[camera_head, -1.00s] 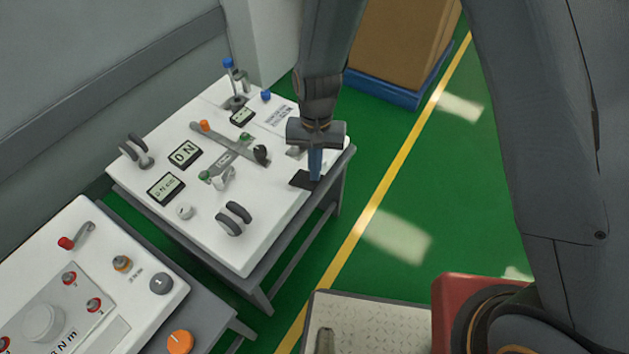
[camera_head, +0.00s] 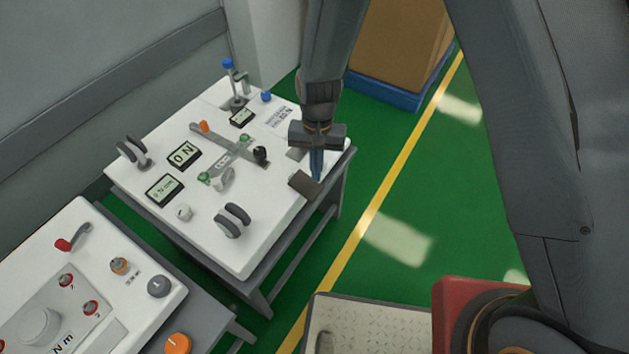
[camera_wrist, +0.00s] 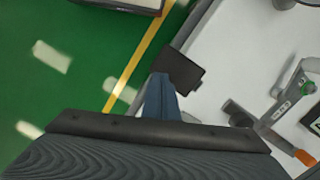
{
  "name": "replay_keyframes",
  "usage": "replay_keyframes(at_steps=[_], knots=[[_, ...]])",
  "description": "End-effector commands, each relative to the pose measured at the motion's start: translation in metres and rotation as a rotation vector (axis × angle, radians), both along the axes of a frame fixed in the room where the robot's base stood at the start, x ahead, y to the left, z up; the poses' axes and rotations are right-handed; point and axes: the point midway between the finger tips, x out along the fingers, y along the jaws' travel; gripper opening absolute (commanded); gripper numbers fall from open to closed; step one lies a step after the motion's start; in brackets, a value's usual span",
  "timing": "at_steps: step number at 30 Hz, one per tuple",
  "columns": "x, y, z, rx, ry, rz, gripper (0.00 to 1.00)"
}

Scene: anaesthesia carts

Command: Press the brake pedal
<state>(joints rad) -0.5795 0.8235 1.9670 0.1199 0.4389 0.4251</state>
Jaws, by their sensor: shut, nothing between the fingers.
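A small dark rectangular plate, which looks like the brake pedal (camera_head: 303,186), sits at the right front edge of the white-topped cart (camera_head: 262,240). It also shows in the wrist view as a dark plate (camera_wrist: 180,70). My gripper (camera_head: 317,178) points down over the right edge of this plate, with its blue fingers shut and empty. In the wrist view the shut fingertips (camera_wrist: 160,80) are beside the plate's lower left edge. I cannot tell whether the tips touch it.
The cart top carries grey paired handles (camera_head: 233,220), a lever bar (camera_head: 228,143), small displays (camera_head: 184,154) and a blue-capped post (camera_head: 232,80). A second panel (camera_head: 100,250) stands at the lower left. A box on a blue pallet (camera_head: 385,90) is behind.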

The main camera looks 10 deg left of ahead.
Motion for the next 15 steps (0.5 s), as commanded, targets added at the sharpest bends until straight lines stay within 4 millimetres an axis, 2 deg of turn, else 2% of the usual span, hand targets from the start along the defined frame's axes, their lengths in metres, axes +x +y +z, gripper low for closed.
replay_keyframes(at_steps=[3,11,15], knots=[[0.009,0.0,0.004,0.0,0.001,-0.001,0.0],[0.009,0.0,0.004,0.0,0.001,0.0,0.0],[0.011,0.001,0.014,0.001,-0.001,0.0,0.0]])
